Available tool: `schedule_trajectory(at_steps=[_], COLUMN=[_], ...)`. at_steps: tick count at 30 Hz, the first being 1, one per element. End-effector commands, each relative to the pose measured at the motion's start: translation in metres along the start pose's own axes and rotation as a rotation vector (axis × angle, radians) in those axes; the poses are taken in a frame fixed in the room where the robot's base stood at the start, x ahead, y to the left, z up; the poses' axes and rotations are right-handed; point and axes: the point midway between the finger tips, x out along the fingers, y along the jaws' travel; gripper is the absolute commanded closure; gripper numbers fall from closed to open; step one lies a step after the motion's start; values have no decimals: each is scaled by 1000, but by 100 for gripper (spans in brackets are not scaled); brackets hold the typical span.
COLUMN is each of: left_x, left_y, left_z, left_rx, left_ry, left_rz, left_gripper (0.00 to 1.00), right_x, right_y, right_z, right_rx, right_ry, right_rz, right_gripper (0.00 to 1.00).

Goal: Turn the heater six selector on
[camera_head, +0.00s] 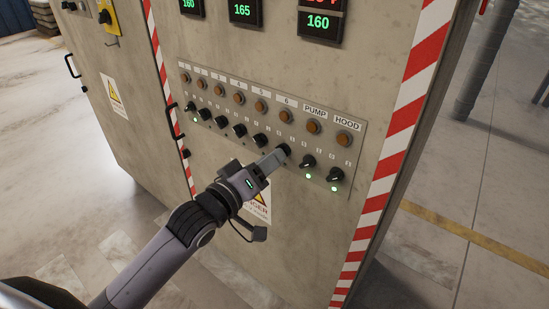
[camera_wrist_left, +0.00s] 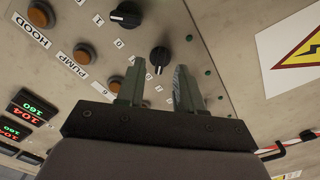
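The heater six selector (camera_head: 284,149) is a black rotary knob below the label 6 on the cabinet's control panel. It also shows in the left wrist view (camera_wrist_left: 160,58), where the small green light (camera_wrist_left: 189,38) beside it looks dark. My left gripper (camera_head: 278,156) is at this knob and hides part of it in the head view. In the wrist view the two fingers (camera_wrist_left: 160,70) are apart, with the knob showing in the gap between their tips. I cannot tell whether they touch it. My right gripper is not in view.
The pump selector (camera_head: 308,161) and hood selector (camera_head: 335,174) are close on the right, with lit green lights below them. The five selector (camera_head: 260,140) is close on the left. Orange lamps (camera_head: 313,127) line the row above. A door handle (camera_head: 175,121) sticks out farther left.

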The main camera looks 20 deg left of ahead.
Motion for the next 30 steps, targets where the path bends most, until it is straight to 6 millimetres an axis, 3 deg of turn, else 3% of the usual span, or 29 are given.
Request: schedule_trajectory(at_steps=[6, 16, 17, 20, 30], left_x=[18, 22, 22, 22, 21], left_y=[0, 0, 0, 0, 0], left_z=[0, 0, 0, 1, 0], left_rx=[-1, -1, -1, 0, 17], left_ry=[0, -1, -1, -1, -1], left_rz=[0, 0, 0, 0, -1], left_gripper=[64, 64, 67, 100, 100], right_x=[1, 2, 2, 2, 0], right_y=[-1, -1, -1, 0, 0], right_z=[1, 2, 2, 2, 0], right_rx=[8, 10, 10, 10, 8], right_ry=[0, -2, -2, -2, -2], right_rz=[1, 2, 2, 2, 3], right_gripper=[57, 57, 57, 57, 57])
